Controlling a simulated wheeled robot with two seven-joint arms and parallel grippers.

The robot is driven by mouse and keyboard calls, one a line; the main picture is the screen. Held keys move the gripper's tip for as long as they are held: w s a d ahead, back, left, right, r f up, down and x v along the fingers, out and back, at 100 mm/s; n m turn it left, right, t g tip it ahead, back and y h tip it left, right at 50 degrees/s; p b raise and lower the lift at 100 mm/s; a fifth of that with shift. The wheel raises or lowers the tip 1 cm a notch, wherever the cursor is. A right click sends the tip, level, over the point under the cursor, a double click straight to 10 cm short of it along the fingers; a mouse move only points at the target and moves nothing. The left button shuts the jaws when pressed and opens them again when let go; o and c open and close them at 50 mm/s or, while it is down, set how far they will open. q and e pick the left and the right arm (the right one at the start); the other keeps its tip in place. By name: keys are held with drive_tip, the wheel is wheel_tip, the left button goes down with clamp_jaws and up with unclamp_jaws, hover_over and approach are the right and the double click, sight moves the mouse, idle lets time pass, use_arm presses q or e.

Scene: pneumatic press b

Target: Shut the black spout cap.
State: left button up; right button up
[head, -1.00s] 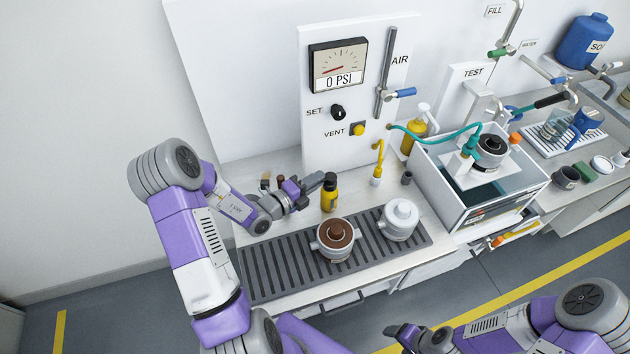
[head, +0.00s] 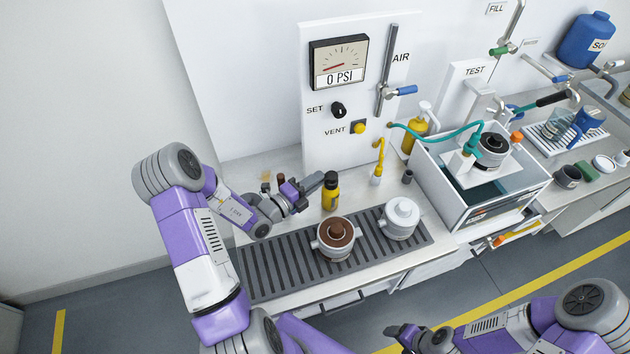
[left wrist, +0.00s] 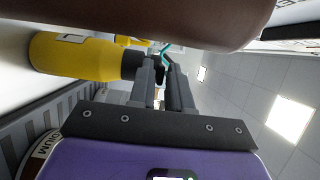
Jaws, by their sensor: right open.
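A yellow bottle (head: 330,198) with a black spout cap (head: 331,179) stands upright behind the grey slatted mat. My left gripper (head: 317,183) is just left of it, with its fingertips at about cap height. In the left wrist view the yellow bottle (left wrist: 75,57) lies sideways in the picture, and its black cap (left wrist: 131,65) is beside my left fingers (left wrist: 166,72). The fingers are close together with a narrow gap; whether they touch the cap, and the cap's state, I cannot tell. My right gripper (head: 402,332) is open and empty at the lower edge, away from the bench.
A brown-topped pot (head: 336,233) and a white-topped pot (head: 401,214) stand on the slatted mat (head: 270,277). A brown bottle (left wrist: 150,20) is very near the left wrist camera.

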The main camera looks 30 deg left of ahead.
use_arm(q)
drive_tip(key=v, duration=0.7)
drive_tip(key=shift+s+p, duration=0.25)
drive_tip(key=shift+p, duration=0.2)
